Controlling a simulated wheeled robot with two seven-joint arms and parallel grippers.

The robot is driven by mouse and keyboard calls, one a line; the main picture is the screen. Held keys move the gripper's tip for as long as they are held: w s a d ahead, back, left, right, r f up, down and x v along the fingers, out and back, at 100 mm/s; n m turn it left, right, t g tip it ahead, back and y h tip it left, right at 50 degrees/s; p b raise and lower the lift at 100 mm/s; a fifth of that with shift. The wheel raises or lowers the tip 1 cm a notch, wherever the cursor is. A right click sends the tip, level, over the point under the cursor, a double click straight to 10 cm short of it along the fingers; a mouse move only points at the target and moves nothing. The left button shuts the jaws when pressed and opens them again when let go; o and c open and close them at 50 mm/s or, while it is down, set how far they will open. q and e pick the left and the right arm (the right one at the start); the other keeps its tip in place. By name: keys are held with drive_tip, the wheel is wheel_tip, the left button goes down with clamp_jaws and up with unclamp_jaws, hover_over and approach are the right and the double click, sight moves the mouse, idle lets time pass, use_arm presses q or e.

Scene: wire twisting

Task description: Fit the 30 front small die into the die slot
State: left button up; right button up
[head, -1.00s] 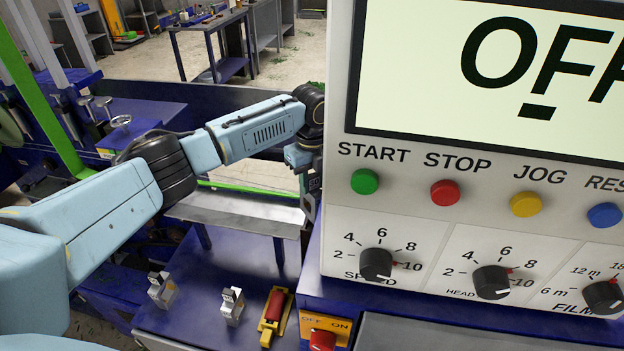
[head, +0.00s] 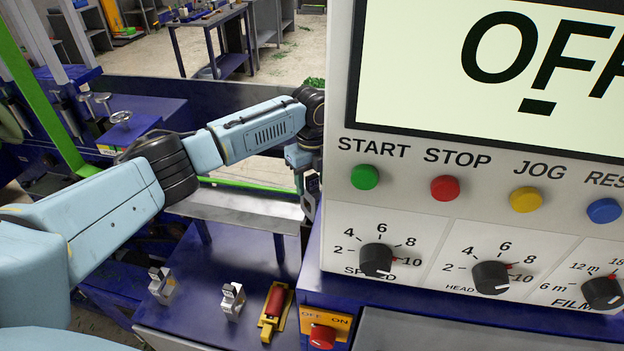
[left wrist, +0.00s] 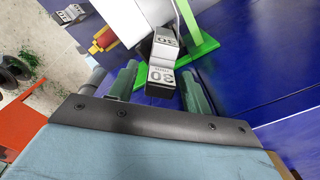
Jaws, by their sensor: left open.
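My left gripper (head: 308,198) hangs beside the control panel's left edge, partly hidden by it. In the left wrist view its two greenish fingers (left wrist: 161,88) are open, with a grey and black die marked 30 (left wrist: 160,77) between their tips. The die slot is not clearly visible. My right gripper is out of view.
The large control panel (head: 340,190), reading OFF, fills the right side. Two small metal blocks (head: 161,285) (head: 232,300) and a red-handled yellow lever (head: 273,312) stand on the blue deck (head: 200,325). A grey plate (head: 240,212) lies behind them.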

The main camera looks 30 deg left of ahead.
use_arm(q)
wheel_tip(320, 180, up, 13)
drive_tip(key=b, duration=0.1)
idle(0.4)
drive_tip(key=shift+r, duration=0.1)
idle(0.3)
